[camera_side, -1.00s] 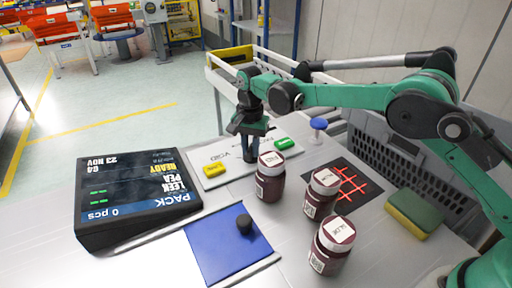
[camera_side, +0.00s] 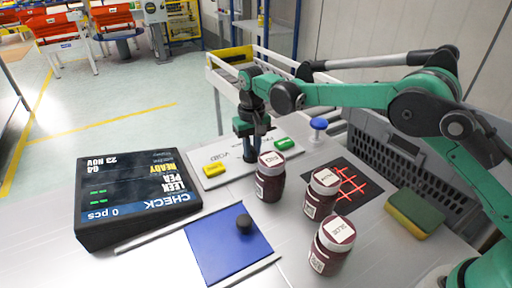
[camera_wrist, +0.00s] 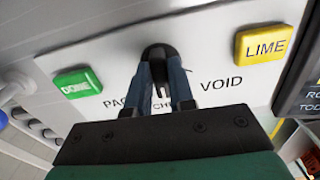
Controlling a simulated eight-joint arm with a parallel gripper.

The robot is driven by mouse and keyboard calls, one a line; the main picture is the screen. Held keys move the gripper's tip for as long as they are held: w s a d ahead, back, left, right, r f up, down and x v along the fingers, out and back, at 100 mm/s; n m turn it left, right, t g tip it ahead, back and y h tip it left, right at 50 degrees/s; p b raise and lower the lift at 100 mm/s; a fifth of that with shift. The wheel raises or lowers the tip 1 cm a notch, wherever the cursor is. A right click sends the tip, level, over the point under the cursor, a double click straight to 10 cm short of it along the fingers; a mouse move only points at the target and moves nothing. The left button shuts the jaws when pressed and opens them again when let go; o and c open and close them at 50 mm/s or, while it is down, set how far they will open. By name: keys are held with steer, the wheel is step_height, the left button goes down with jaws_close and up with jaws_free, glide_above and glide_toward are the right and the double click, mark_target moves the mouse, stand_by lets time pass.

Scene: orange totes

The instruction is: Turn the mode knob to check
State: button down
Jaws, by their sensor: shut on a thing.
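The black mode knob (camera_wrist: 158,56) is on a white panel (camera_wrist: 210,42) and shows between my fingers in the wrist view. My gripper (camera_wrist: 166,80) is shut on the knob. In the side view my gripper (camera_side: 250,142) points down at the panel behind the jars. Labels PACK and VOID show on either side of the knob, and a label between them is partly hidden by my fingers. The display (camera_side: 138,196) reads upside down in the side view, with CHECK, LEEK PEA, READY and 0 pcs.
A yellow LIME button (camera_wrist: 263,44) and a green DONE button (camera_wrist: 77,86) flank the knob. Jars with dark contents (camera_side: 270,184) stand just in front of the panel. A blue plate (camera_side: 215,250) with a black knob, a sponge (camera_side: 414,214) and a blue-topped button (camera_side: 318,124) are nearby.

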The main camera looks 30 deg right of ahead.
mark_target(252, 148)
steer(key=shift+n, duration=0.3)
steer(key=c, duration=0.8)
jaws_free()
steer(key=shift+o, duration=0.2)
steer(key=shift+r, duration=0.1)
steer(key=shift+r, duration=2.75)
